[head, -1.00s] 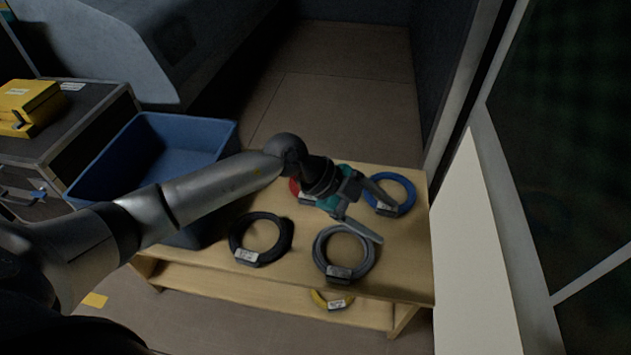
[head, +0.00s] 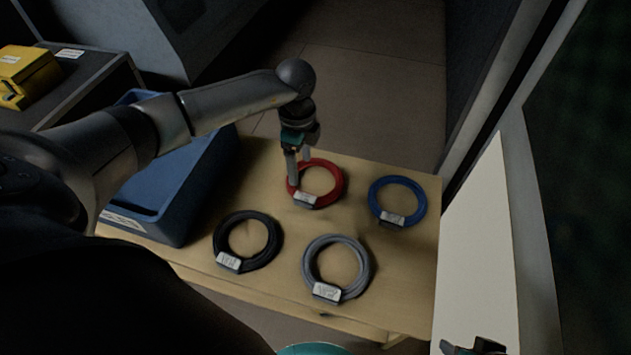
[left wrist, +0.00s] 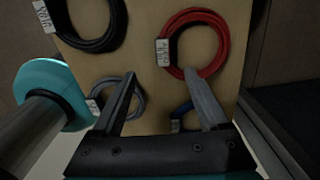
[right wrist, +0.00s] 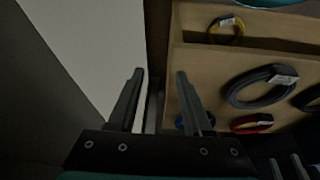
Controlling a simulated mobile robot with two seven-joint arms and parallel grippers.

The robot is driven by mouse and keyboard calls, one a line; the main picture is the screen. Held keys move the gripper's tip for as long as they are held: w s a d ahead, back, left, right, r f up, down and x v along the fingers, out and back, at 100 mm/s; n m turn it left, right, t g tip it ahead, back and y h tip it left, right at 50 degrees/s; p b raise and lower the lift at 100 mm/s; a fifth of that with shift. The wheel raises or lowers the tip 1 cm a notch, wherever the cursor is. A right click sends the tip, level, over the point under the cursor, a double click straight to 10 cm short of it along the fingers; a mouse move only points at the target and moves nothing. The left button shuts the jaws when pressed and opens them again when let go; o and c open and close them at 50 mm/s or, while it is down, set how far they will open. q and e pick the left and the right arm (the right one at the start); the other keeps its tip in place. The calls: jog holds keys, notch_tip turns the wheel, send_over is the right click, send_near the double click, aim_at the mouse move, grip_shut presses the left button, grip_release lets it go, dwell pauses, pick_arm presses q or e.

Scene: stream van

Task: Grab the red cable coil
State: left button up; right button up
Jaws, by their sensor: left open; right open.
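The red cable coil (head: 334,200) lies flat on the wooden table at its far side, with a white label on its near left edge. It also shows in the left wrist view (left wrist: 224,40) and partly in the right wrist view (right wrist: 252,122). My left gripper (head: 299,180) points down over the coil's left side, open, with nothing held. My right gripper (right wrist: 155,85) is open and empty, off the table's near right corner.
Blue (head: 418,190), black (head: 273,243) and grey (head: 364,265) coils lie on the wooden table (head: 400,290). A yellow coil (right wrist: 228,38) is on the lower shelf. A blue bin (head: 185,215) stands left, a white panel (head: 480,260) right.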

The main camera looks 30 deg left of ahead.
pick_arm(q)
jog(key=b, duration=0.2)
send_over(305, 196)
jog(key=f, duration=0.3)
jog(key=s+f, duration=0.1)
jog(key=f, duration=0.1)
jog(key=shift+a, duration=0.1)
jog(key=shift+w+f+b, duration=0.1)
jog(key=shift+f+b, duration=0.65)
jog(key=shift+f, duration=0.3)
jog(key=shift+w+f+b, duration=0.15)
jog(key=shift+f+b, duration=0.55)
jog(key=shift+f, duration=0.1)
jog(key=shift+w+d+f+b, duration=0.15)
jog(key=shift+d+f+b, duration=0.05)
jog(key=shift+f+b, duration=0.85)
jog(key=shift+f, duration=0.3)
jog(key=shift+f+b, duration=0.3)
jog(key=shift+f, duration=0.15)
pick_arm(e)
jog(key=w+a+r+t+y, duration=0.5)
jog(key=a+r+t, duration=0.1)
jog(key=a+t, duration=0.4)
jog(key=shift+a+t+y, duration=0.35)
jog(key=shift+t+y, duration=0.05)
jog(key=shift+t, duration=0.1)
pick_arm(q)
grip_shut()
